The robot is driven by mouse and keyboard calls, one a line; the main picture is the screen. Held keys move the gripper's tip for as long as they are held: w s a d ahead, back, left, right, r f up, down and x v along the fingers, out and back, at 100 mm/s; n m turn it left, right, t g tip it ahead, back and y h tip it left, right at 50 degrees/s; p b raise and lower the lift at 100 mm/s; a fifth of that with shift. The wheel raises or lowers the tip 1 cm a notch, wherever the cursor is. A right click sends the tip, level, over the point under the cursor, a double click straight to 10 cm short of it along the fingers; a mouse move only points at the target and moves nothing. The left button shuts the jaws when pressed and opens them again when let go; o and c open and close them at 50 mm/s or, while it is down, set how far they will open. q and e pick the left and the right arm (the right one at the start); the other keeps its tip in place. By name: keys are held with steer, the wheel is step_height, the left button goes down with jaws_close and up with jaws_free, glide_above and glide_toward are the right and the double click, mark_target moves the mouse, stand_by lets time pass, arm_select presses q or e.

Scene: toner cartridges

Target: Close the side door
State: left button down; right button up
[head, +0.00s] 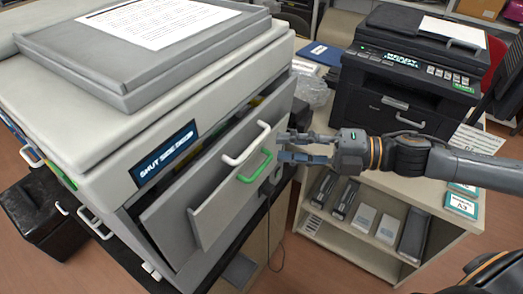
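The side door (222,190) is a grey panel on the large printer (85,120). It stands ajar, tilted out from the body, with a dark gap along its top. It carries a white handle (246,144) and a green handle (255,166). The printer's display (166,154) reads "SHUT SIDE DOOR". My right gripper (283,147) is at the door's right edge, its two fingers apart and pointing left, with nothing visible between them. Whether the fingertips touch the door cannot be told. My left gripper is not in view.
A black printer (410,85) stands on a beige shelf unit (405,180) at the right, with several boxes and cartridges below. A clear plastic bag (312,88) lies behind the door. A black bin (42,215) stands at lower left. Some floor shows around the unit.

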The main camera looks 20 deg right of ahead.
mark_target(256, 144)
steer(key=shift+r+p+x, duration=0.15)
steer(key=shift+p+x, duration=0.35)
steer(key=shift+x, duration=0.35)
steer(key=shift+r+p+x, duration=0.2)
steer(key=shift+p+x, duration=0.25)
steer(key=shift+x, duration=0.35)
steer(key=shift+w+a+p, duration=0.25)
steer(key=shift+a+p, duration=0.1)
steer(key=shift+p, duration=0.05)
steer(key=shift+w+a+f+p, duration=0.2)
steer(key=shift+w+a+p, duration=0.15)
steer(key=shift+a, duration=0.2)
steer(key=shift+w+a+f, duration=0.1)
steer(key=shift+a+f, duration=0.05)
steer(key=shift+a, duration=0.15)
jaws_close()
